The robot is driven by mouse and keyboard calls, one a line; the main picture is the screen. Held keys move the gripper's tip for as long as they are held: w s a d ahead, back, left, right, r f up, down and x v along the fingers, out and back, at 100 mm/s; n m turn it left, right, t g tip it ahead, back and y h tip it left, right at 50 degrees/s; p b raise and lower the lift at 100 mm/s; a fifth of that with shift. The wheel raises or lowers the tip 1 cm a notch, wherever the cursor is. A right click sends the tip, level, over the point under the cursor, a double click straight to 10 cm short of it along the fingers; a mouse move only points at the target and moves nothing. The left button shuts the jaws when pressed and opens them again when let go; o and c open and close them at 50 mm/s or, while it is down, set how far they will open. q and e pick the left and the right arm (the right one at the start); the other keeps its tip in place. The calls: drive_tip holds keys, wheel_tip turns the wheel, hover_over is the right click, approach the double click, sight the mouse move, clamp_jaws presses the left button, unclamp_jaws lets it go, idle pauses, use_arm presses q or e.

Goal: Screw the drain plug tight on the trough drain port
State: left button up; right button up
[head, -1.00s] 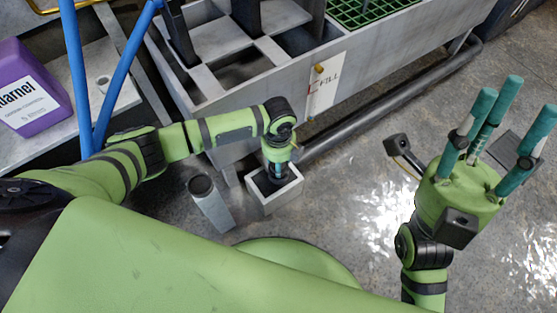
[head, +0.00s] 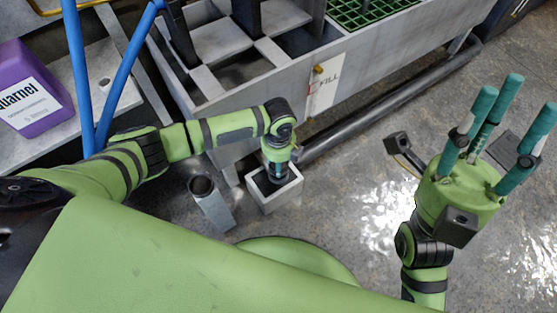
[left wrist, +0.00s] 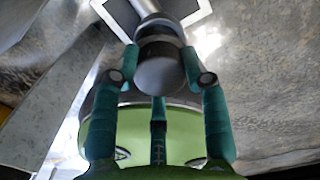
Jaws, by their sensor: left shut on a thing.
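My left gripper (head: 279,172) points down over an open square grey box (head: 267,204) beside the trough (head: 236,110). In the left wrist view its teal fingers (left wrist: 160,68) are closed around a dark grey, round-ended plug (left wrist: 160,72). A lighter grey cylinder (left wrist: 146,8) shows just beyond the plug; I cannot tell whether they are threaded together. The box's pale rim (left wrist: 204,10) lies behind it. The arm and fingers hide the plug in the head view. No drain port can be clearly made out. My right gripper (head: 508,128) is open and empty, fingers spread upward.
A grey open-topped tube (head: 211,203) stands left of the box. A dark pipe (head: 385,110) runs along the trough. A brass fitting (head: 319,70) and a FILL label (head: 325,88) are on its front. A purple jug (head: 32,95) stands at left.

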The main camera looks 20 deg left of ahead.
use_arm(q)
drive_tip(key=shift+p, duration=0.3)
drive_tip(key=shift+f+b, duration=0.55)
drive_tip(key=shift+f, duration=0.5)
idle(0.4)
drive_tip(key=shift+p, duration=0.6)
idle(0.9)
drive_tip(key=shift+f, duration=0.2)
idle(0.4)
drive_tip(key=shift+c, duration=0.3)
drive_tip(key=shift+r+m, duration=0.1)
drive_tip(key=shift+m, duration=0.7)
drive_tip(key=m, duration=0.3)
drive_tip(key=shift+m, duration=0.3)
